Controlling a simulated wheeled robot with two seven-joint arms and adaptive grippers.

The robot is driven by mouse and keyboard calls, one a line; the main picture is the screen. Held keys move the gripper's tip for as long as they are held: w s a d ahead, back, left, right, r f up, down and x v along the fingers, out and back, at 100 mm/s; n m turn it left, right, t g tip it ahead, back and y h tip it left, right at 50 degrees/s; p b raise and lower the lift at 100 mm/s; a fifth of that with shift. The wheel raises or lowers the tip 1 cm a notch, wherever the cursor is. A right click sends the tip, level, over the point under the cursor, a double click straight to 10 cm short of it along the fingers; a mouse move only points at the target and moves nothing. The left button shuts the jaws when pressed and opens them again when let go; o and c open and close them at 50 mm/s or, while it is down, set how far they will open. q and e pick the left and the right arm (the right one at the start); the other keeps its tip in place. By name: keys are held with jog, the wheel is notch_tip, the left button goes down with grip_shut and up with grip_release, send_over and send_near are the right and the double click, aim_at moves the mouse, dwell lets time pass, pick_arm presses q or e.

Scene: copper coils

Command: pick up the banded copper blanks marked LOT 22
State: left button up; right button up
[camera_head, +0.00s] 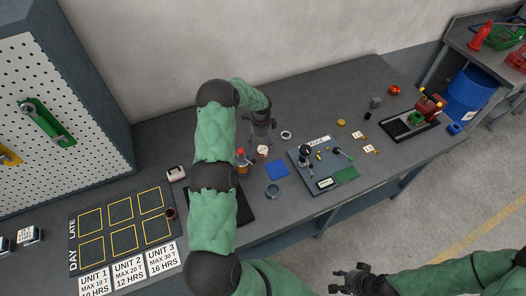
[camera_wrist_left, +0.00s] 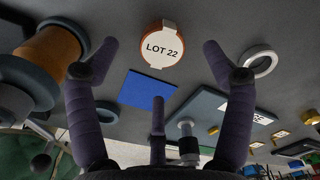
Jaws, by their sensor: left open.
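The banded copper blanks (camera_wrist_left: 160,45) show in the left wrist view as a round piece with a white top reading LOT 22 and a copper-coloured edge. In the head view a small white-topped piece (camera_head: 263,151) sits on the table just below my left gripper (camera_head: 262,138). My left gripper is open and empty; its fingers (camera_wrist_left: 160,75) spread to either side of the blanks in the wrist view, apart from them. My right gripper (camera_head: 352,282) hangs at the bottom of the head view, away from the table; its finger opening is unclear.
A copper-wound spool (camera_wrist_left: 45,55) stands close to the left finger. A blue square (camera_head: 277,169), a pale ring (camera_head: 286,135) and a dark ring (camera_head: 273,191) lie nearby. A grey board with small parts (camera_head: 307,178) is to the right, and a marked day/late mat (camera_head: 121,225) to the left.

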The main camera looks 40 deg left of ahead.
aim_at(263, 149)
pick_arm(q)
jog(key=shift+w+d+f, duration=0.1)
jog(key=shift+d+f, duration=0.05)
jog(key=shift+f, duration=1.25)
jog(key=shift+w+d+f, duration=0.1)
jog(key=shift+f, duration=1.25)
jog(key=shift+s, duration=0.1)
jog(key=c, duration=1.4)
